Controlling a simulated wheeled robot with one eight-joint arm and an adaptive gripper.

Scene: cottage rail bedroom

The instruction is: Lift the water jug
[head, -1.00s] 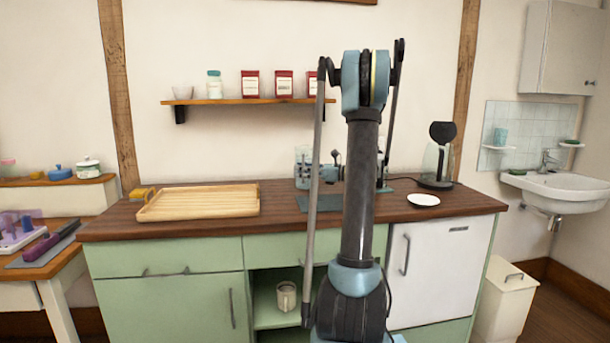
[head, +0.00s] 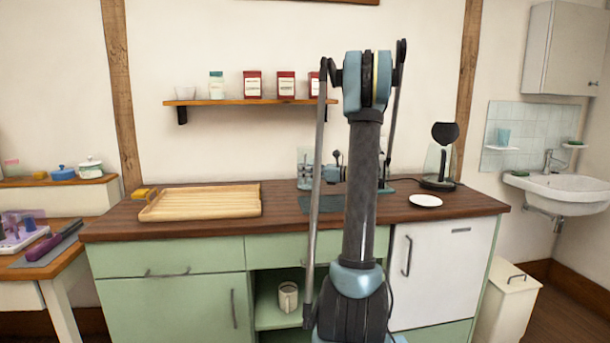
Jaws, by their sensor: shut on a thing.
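The water jug (head: 304,168) is a clear glass vessel at the back of the brown worktop, just left of my arm. It looks upright. Part of it is hidden behind a thin rod of my arm. My gripper (head: 330,172) is right beside it, on its right side, and is shut on it. The fingertips and the exact grip are small and partly hidden by my arm. I cannot tell whether the jug's base touches the worktop.
A dark mat (head: 322,203) lies in front of the jug. A wooden tray (head: 205,213) is on the left and a white saucer (head: 426,200) on the right. A dark-topped glass kettle (head: 440,158) stands at the back right. A shelf (head: 250,102) with jars hangs above.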

